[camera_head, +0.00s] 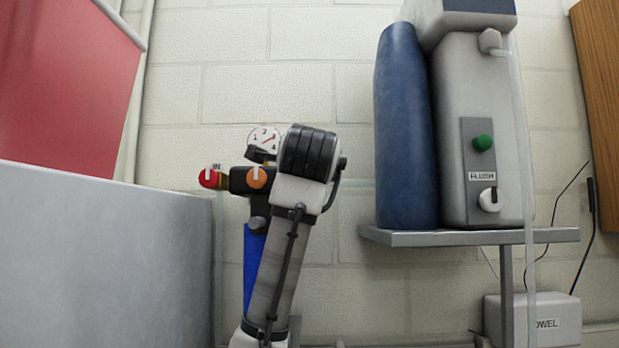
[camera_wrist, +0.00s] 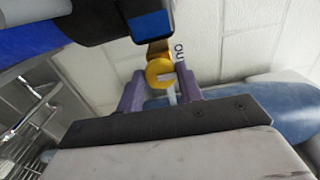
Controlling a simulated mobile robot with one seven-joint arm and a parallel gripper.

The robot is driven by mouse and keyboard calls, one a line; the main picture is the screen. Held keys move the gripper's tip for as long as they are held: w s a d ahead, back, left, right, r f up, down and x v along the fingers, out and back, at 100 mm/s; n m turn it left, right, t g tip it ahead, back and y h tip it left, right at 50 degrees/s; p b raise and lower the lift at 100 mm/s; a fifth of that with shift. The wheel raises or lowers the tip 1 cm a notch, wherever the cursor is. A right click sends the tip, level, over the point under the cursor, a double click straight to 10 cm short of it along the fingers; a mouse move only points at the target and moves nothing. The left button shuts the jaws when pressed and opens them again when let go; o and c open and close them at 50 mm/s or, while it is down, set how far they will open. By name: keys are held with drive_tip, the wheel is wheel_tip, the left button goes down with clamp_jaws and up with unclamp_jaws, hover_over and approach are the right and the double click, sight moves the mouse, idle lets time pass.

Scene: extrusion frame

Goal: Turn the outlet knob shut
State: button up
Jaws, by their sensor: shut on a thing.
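The outlet knob (camera_wrist: 158,72) is yellow with a white mark on its face, in the wrist view. Part of a label (camera_wrist: 180,53) reading "OU" shows on the wall side beside it. My gripper (camera_wrist: 160,84) has its two purple fingers on either side of the knob, shut on it. In the head view, my arm covers the outlet knob and my gripper. The regulator (camera_head: 238,180) shows left of my arm, with a red knob (camera_head: 208,177) marked "IN", an orange knob (camera_head: 257,178) and a round gauge (camera_head: 265,140).
A grey cabinet (camera_head: 110,255) stands at the left. At the right, a shelf (camera_head: 400,238) carries a blue cylinder (camera_head: 403,130) and a grey unit (camera_head: 455,110) with a green button (camera_head: 482,142) and "FLUSH" label.

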drive_tip(key=shift+f, duration=0.1)
drive_tip(key=o, duration=1)
drive_tip(key=s+b, duration=0.5)
drive_tip(key=s, duration=0.8)
drive_tip(key=shift+s+b, duration=0.3)
drive_tip(key=shift+s, duration=0.1)
